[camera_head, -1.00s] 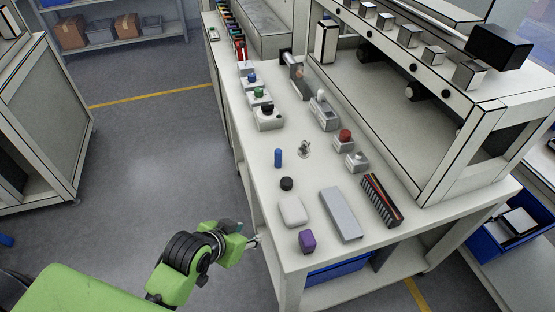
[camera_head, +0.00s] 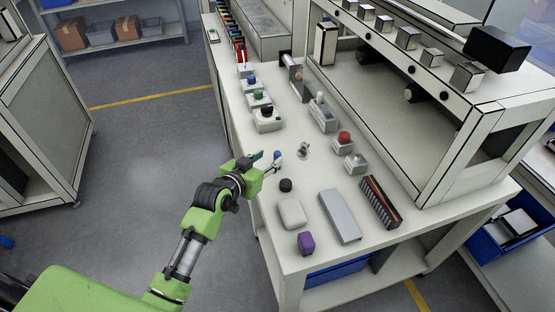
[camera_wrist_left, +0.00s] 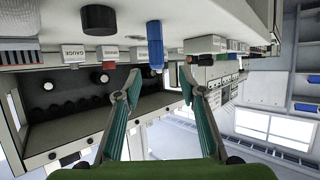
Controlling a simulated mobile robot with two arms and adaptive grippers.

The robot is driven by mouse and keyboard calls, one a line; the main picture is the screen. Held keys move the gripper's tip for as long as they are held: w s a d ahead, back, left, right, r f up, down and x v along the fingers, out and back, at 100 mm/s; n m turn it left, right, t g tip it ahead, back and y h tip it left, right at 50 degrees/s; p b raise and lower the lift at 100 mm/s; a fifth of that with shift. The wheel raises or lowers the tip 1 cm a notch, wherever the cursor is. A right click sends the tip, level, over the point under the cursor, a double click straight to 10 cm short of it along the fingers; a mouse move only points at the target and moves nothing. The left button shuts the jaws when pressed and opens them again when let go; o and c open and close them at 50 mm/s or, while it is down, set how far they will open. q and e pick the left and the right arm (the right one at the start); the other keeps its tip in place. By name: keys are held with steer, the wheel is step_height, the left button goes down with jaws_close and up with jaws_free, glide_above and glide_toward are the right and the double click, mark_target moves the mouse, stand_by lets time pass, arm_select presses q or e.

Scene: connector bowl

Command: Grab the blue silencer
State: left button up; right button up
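The blue silencer (camera_head: 278,155) is a small upright blue cylinder on the white workbench (camera_head: 262,210), near its left edge. My left gripper (camera_head: 266,160) is open beside it, reaching in from the left with its fingers toward it. In the left wrist view, which looks upside down, the blue silencer (camera_wrist_left: 155,45) hangs from the bench top, roughly in line with the gap between the open fingertips (camera_wrist_left: 160,82). The gap between the fingers looks empty, and I cannot tell whether either finger touches the silencer. My right gripper is not in view.
A black knob (camera_head: 286,185), a white box (camera_head: 292,213), a purple block (camera_head: 306,243) and a grey slab (camera_head: 340,215) lie nearer the front. Switch boxes (camera_head: 267,119) stand behind.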

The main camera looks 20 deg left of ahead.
mark_target(276, 154)
arm_select(q)
steer(key=shift+d+p+x, duration=0.1)
steer(key=shift+p+x, duration=0.15)
steer(key=shift+x, duration=1.3)
steer(key=shift+d+p+x, duration=0.15)
steer(key=shift+p+x, duration=0.05)
steer(key=shift+x, duration=1.4)
steer(key=shift+r, duration=0.15)
steer(key=c, duration=1)
